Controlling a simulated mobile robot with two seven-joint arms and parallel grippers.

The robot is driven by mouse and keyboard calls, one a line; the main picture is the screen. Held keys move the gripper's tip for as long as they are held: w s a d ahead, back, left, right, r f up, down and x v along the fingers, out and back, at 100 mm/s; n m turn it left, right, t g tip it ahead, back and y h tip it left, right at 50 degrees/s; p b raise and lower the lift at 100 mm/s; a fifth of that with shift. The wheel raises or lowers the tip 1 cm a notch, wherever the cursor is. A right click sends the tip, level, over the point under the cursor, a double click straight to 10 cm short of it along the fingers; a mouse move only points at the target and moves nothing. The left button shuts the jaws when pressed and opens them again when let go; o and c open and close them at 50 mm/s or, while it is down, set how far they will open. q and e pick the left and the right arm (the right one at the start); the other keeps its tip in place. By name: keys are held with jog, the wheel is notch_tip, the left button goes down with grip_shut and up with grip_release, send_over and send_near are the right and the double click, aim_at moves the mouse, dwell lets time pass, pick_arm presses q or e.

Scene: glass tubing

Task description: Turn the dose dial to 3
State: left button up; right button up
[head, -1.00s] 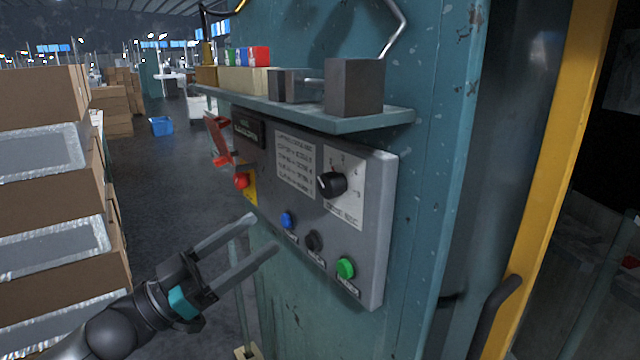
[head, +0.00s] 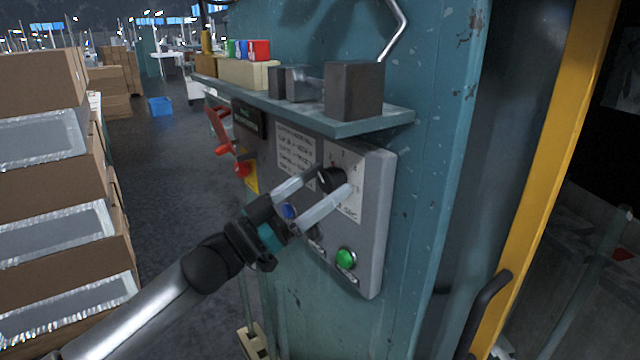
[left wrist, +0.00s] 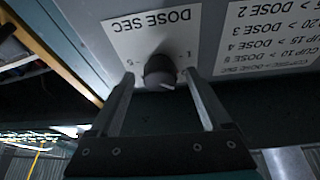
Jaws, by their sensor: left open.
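The dose dial (head: 331,179) is a round black knob on a white label plate on the grey control panel (head: 372,225). In the left wrist view the dial (left wrist: 160,72) sits between my left gripper's fingertips (left wrist: 163,76), under the upside-down words "DOSE SEC". My left gripper (head: 331,180) is open, with one finger on each side of the dial. I cannot tell whether the fingers touch it. The dial's pointer setting is not clear. My right gripper is not in view.
A shelf (head: 375,124) with a dark block (head: 355,89) juts out above the dial. A green button (head: 346,258) and a blue button (head: 288,211) are below. A red lever (head: 217,130) is at the panel's left. Stacked cartons (head: 40,180) stand at left.

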pick_arm(q)
jog(key=shift+c, duration=0.4)
grip_shut()
jog(key=shift+m, duration=0.5)
jog(key=m+g, duration=0.1)
jog(key=m, duration=0.1)
jog(key=m+g+h, duration=0.1)
jog(key=m+g, duration=0.1)
jog(key=m, duration=0.1)
jog(key=shift+w+a, duration=0.1)
jog(key=m+g, duration=0.1)
jog(key=m, duration=0.2)
jog(key=m+g, duration=0.1)
jog(key=m, duration=0.3)
jog(key=shift+r+g, duration=0.15)
jog(key=shift+g, duration=0.25)
jog(key=shift+m, duration=0.3)
